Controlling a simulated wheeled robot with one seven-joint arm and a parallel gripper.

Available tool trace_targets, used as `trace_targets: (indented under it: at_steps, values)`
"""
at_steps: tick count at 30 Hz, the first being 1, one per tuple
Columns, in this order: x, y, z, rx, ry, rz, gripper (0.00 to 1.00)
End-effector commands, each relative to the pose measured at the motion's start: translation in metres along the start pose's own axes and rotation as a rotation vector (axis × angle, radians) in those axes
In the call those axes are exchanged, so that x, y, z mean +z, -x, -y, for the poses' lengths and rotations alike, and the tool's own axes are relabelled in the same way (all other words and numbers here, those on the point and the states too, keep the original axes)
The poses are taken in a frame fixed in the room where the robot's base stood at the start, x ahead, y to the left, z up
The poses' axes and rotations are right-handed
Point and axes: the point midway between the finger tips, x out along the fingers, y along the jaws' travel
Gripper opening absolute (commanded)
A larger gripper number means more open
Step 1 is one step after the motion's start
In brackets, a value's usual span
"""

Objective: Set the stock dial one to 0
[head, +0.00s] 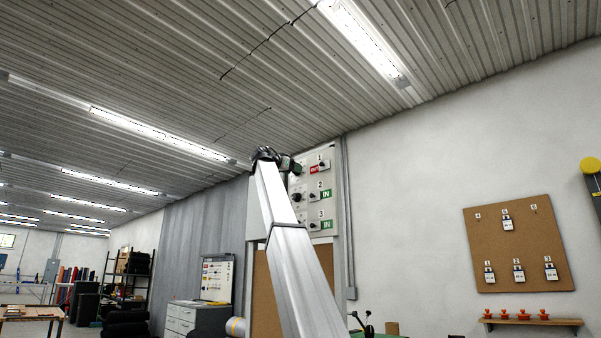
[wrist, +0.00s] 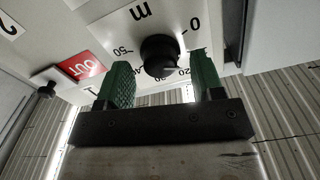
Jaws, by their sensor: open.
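The stock dial one is a black round knob (wrist: 159,52) on a white panel (head: 328,215). In the wrist view, its printed scale shows 0 at the upper right, 20 and 40 below, 50 at the left, and an "m" above. The knob's exact pointer reading is hard to tell. My gripper (wrist: 160,66) is open, with one green finger to either side of the knob in the picture; I cannot tell whether either touches it. In the head view, my gripper (head: 285,163) is at the panel's top row and covers the dial there.
A red OUT sign (wrist: 80,66) and a small black switch (wrist: 45,89) are beside the dial. Rows 2 and 3 below have green IN signs (head: 326,193). A grey conduit (head: 347,230) runs right of the panel. A cork board (head: 518,245) hangs further right.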

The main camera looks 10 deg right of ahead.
Motion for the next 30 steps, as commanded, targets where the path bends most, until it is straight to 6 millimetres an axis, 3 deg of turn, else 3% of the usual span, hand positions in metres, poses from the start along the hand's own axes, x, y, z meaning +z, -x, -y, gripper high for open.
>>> trace_targets:
  at_steps: [9,13,14,23,30]
  values:
    - [0.0006,0.0,0.0014,0.0,0.0,0.0,0.58]
    - [0.0006,-0.0001,0.0014,0.0,0.0,0.0,0.15]
    - [0.0006,-0.0001,0.0014,0.0,0.0,0.0,0.11]
    - [0.0006,-0.0001,0.0015,0.0,0.023,0.0,0.12]
    - [0.0007,-0.0001,0.0018,0.0,0.138,0.0,0.12]
